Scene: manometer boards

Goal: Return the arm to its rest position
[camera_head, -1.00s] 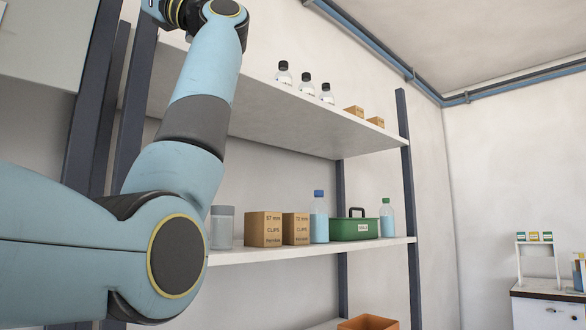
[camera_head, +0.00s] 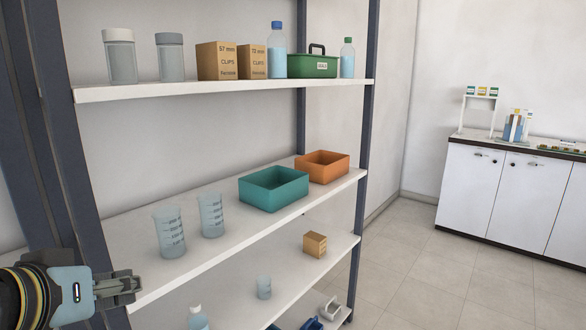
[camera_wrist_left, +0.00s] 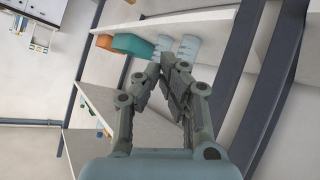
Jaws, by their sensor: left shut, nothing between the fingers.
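My left gripper (camera_head: 122,287) is at the lower left of the head view, beside the dark shelf post and in front of the lower shelves. Its fingers point to the right. In the left wrist view the gripper (camera_wrist_left: 166,68) reaches up from the bottom with its fingertips together. It is shut and holds nothing. Most of the left arm is outside the head view. My right gripper is not in view.
A shelf rack (camera_head: 220,253) fills the left and middle. It carries two beakers, a teal bin (camera_head: 274,205), an orange bin (camera_head: 322,180), jars, bottles and boxes (camera_head: 217,62). White cabinets (camera_head: 500,190) stand at the right. The floor (camera_head: 430,270) between is clear.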

